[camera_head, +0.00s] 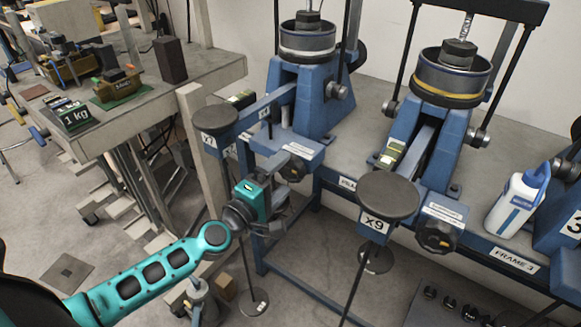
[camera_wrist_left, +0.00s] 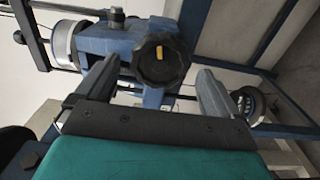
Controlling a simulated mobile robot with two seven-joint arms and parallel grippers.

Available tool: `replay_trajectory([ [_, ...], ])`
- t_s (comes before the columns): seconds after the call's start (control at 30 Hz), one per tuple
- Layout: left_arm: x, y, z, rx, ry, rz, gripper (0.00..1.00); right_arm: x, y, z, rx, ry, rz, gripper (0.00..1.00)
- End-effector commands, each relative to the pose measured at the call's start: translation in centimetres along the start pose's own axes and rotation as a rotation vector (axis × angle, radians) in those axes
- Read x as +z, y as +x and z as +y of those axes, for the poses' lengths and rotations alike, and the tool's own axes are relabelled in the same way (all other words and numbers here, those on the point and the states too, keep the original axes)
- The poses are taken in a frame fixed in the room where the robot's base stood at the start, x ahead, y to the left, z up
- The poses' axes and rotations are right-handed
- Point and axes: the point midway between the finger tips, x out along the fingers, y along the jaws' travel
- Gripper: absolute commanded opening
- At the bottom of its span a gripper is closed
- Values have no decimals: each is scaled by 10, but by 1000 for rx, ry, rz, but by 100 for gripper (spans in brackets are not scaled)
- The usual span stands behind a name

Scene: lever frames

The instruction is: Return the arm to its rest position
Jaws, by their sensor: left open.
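My left arm (camera_head: 150,275), teal with black pads, reaches in from the lower left. Its left gripper (camera_head: 280,208) is in front of the left lever frame (camera_head: 312,100), below that frame's black knob (camera_head: 292,170). In the left wrist view the left gripper (camera_wrist_left: 155,88) has its two grey fingers spread wide, with nothing held. A black knob with a yellow mark (camera_wrist_left: 160,60) appears between and beyond the fingers, apart from them. My right gripper is not in view.
A second lever frame (camera_head: 437,125) stands to the right, with a round X9 plate (camera_head: 388,195) jutting forward. A white bottle (camera_head: 515,205) stands at the right. A workbench (camera_head: 165,100) is at the left.

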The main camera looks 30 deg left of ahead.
Motion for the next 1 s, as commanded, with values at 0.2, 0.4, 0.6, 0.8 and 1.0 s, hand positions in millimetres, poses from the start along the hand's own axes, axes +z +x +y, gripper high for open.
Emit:
replay_trajectory([
  [0.2, 0, -18, 0, -1, 1, -1, 96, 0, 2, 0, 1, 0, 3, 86],
  [0.4, 0, -18, 0, 0, 0, 0, 96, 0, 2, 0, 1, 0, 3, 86],
  [0.6, 0, -18, 0, 0, 0, 0, 96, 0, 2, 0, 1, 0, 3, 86],
  [0.8, 8, -23, -5, -9, 51, -19, 96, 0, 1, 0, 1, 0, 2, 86],
  [1.0, 50, -49, -34, -63, 378, -130, 96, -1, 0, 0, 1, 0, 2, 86],
])
